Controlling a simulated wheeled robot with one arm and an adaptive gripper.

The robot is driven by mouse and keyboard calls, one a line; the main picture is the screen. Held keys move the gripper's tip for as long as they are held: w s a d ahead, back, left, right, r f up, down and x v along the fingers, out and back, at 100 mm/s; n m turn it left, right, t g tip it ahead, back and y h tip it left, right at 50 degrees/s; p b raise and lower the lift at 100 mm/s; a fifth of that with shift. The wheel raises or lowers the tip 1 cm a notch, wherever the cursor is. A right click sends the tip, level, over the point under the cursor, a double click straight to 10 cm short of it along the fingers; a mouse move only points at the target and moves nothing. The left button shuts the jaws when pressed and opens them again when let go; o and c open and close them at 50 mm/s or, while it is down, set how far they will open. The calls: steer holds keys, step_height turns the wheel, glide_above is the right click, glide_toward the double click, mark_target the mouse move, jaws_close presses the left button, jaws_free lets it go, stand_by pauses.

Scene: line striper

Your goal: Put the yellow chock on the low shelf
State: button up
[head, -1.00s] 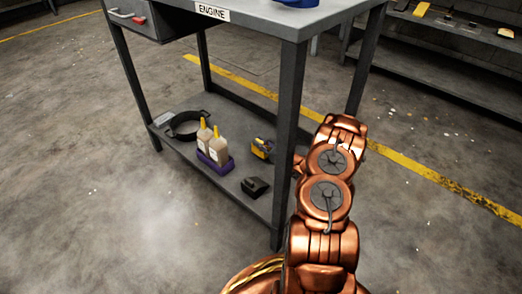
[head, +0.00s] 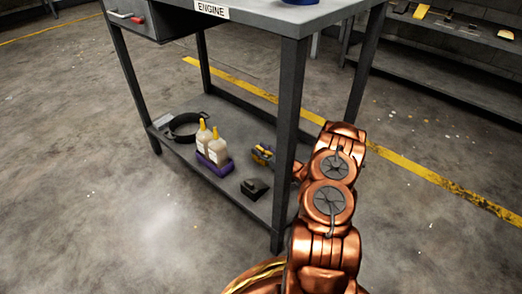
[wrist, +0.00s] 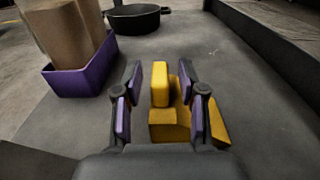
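The yellow chock (wrist: 161,86) has an upright block and a lower base. In the wrist view it appears to sit on the grey low shelf (wrist: 95,122) of the workbench. My gripper (wrist: 163,100) is open, its two purple-padded fingers on either side of the upright block. A gap shows on the left of the block and a narrower one on the right; the right finger covers part of the base. In the head view the chock (head: 261,155) is small and partly hidden by my gripper (head: 265,152) behind the front table leg.
A purple holder (head: 214,165) with two yellow-tipped bottles (head: 210,146) stands left of the chock. A black round pan (head: 184,127) lies farther left. A dark block (head: 254,188) sits near the shelf's front edge. The front leg (head: 285,150) stands close to my arm.

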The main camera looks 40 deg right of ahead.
steer(key=shift+r, duration=0.2)
steer(key=p+v, duration=0.4)
steer(key=v, duration=0.8)
stand_by(0.3)
